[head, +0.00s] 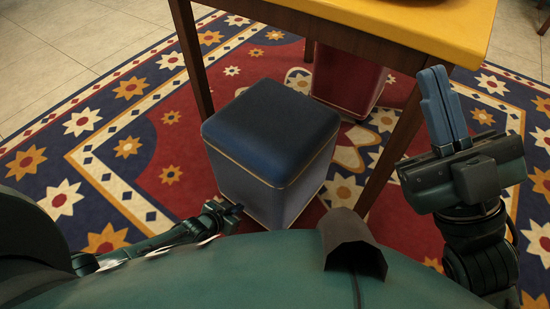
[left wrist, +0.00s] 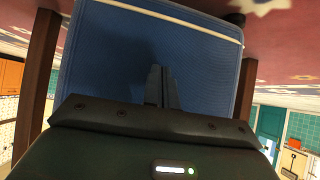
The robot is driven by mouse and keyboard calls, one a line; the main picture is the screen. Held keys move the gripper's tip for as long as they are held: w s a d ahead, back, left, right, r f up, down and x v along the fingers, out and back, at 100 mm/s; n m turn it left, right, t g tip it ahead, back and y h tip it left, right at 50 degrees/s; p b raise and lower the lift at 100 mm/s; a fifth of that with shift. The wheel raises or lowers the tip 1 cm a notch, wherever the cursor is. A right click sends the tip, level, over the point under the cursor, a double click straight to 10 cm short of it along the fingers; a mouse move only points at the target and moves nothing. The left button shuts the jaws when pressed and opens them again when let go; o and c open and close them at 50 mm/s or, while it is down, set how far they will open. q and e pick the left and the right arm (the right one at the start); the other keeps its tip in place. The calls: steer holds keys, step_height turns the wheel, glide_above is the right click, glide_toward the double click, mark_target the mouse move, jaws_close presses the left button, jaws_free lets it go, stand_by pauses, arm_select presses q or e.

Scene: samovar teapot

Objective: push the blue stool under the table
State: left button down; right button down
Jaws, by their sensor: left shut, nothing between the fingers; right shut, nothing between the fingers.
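The blue stool (head: 270,130) is a cushioned cube with a pale piping line. It stands upright on the rug, in front of the table (head: 420,25), between two of its dark wooden legs, with its visible top outside the yellow tabletop. My left gripper (head: 232,208) is shut and empty, low by the stool's near side. In the left wrist view its closed fingers (left wrist: 160,85) point at the stool's blue side (left wrist: 110,60), which fills much of the picture; I cannot tell whether they touch. My right gripper (head: 440,108) is shut and empty, pointing up, right of the stool.
A red stool (head: 348,78) stands under the table behind the blue one. A table leg (head: 396,145) rises between the blue stool and my right gripper; another leg (head: 192,60) is at the far left. The patterned rug (head: 130,120) is clear left of the stool.

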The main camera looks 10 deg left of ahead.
mark_target(245, 197)
stand_by(0.3)
arm_select(q)
steer(key=shift+w+d+r, duration=0.1)
steer(key=shift+w+d, duration=0.3)
steer(key=shift+w, duration=0.55)
steer(key=shift+w+d+f, duration=0.1)
steer(key=shift+w+d, duration=0.35)
steer(key=shift+w, duration=0.55)
steer(key=shift+w+d+r, duration=0.1)
steer(key=shift+w+d, duration=0.3)
steer(key=shift+w, duration=0.7)
arm_select(e)
steer(key=shift+w, duration=0.15)
